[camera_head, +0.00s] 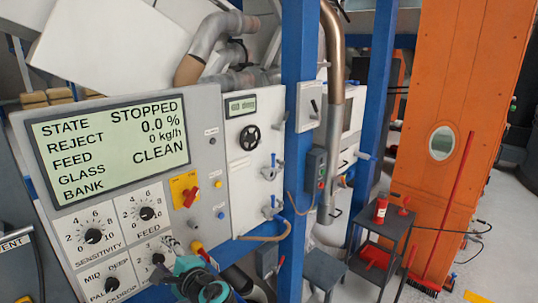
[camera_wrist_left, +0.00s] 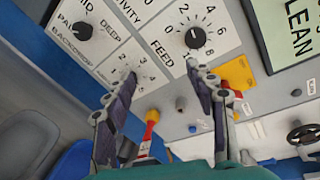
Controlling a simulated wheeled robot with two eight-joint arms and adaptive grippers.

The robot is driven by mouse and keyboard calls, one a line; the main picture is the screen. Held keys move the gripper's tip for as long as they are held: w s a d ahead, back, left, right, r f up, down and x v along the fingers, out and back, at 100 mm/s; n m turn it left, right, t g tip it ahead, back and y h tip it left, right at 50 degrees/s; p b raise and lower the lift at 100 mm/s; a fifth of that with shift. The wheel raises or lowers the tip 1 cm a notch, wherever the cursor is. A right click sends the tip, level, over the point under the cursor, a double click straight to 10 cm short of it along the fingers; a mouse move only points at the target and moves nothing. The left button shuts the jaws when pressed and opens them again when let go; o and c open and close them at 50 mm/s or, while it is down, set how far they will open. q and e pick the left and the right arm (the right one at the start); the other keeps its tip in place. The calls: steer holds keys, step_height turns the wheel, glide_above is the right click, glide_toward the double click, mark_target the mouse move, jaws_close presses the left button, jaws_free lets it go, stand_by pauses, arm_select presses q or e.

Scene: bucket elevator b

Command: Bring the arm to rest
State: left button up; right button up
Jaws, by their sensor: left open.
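My left gripper (camera_head: 186,252) is at the bottom of the head view, in front of the lower right part of the grey control panel (camera_head: 205,130). In the left wrist view the two fingers of my left gripper (camera_wrist_left: 161,74) stand apart with nothing between them. Behind them are the FEED dial (camera_wrist_left: 194,38) and a smaller numbered dial (camera_wrist_left: 128,80). I cannot tell whether the fingertips touch the panel. My right gripper is in neither view.
The panel display (camera_head: 110,145) reads STOPPED, 0.0 %, 0 kg/h, CLEAN. A red switch on a yellow plate (camera_head: 184,188) is above the gripper. Blue posts (camera_head: 298,120) and a dark cart (camera_head: 385,235) with a red bottle (camera_head: 381,208) stand to the right. Floor shows at far right.

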arm_select(q)
steer(key=s+f+n+g+h+b, duration=0.1)
steer(key=s+f+n+g+h, duration=0.1)
steer(key=s+f+n+h, duration=0.4)
steer(key=s+d+f+n+g+h+b, duration=0.1)
steer(key=s+d+f+n+h+b, duration=0.1)
steer(key=s+d+f+n+h, duration=0.4)
steer(key=s+d+f+n, duration=0.1)
steer(key=s+d+f, duration=0.3)
steer(key=s+d, duration=0.1)
steer(key=shift+s+d+f, duration=0.4)
steer(key=shift+d, duration=0.4)
